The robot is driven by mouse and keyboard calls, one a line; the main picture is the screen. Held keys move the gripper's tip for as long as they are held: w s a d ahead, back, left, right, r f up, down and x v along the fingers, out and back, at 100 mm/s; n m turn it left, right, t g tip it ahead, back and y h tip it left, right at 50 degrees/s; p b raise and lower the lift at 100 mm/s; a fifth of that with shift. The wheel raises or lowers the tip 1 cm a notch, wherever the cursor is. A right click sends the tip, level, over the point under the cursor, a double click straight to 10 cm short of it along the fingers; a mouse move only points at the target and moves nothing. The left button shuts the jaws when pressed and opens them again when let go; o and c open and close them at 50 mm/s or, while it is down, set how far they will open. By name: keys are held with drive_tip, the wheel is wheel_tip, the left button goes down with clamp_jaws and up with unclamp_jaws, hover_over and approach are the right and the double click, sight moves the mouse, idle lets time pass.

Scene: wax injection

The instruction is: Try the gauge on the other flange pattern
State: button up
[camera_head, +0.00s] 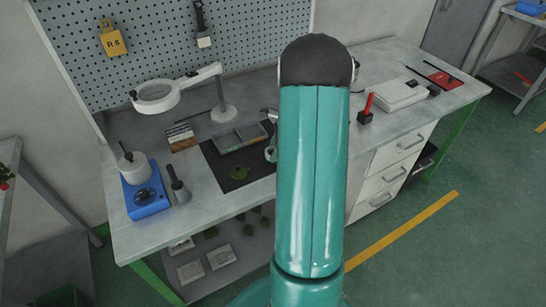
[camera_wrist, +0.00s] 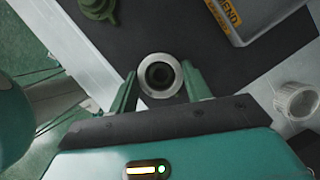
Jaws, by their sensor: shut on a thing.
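In the wrist view my gripper (camera_wrist: 159,74) is shut on a grey ring-shaped gauge (camera_wrist: 143,76) with a dark round hole, held between the two green fingers over the dark mat. A green wax flange pattern (camera_wrist: 98,9) lies on the mat beyond the left finger, apart from the gauge and partly cut off by the picture's edge. In the head view the flange pattern (camera_head: 237,172) lies on the black mat (camera_head: 214,158). My arm hides most of my gripper there. I cannot make out a second flange pattern on the mat.
A grey compartment tray (camera_head: 240,138) stands behind the mat; its yellow label (camera_wrist: 225,13) reads partly "MEND". A pale round item (camera_wrist: 297,101) is right of my gripper.

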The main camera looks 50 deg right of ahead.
drive_tip(key=shift+f, duration=0.4)
idle(1.5)
drive_tip(key=shift+r, duration=0.1)
drive_tip(key=shift+r, duration=3.15)
drive_tip(key=shift+s, duration=0.1)
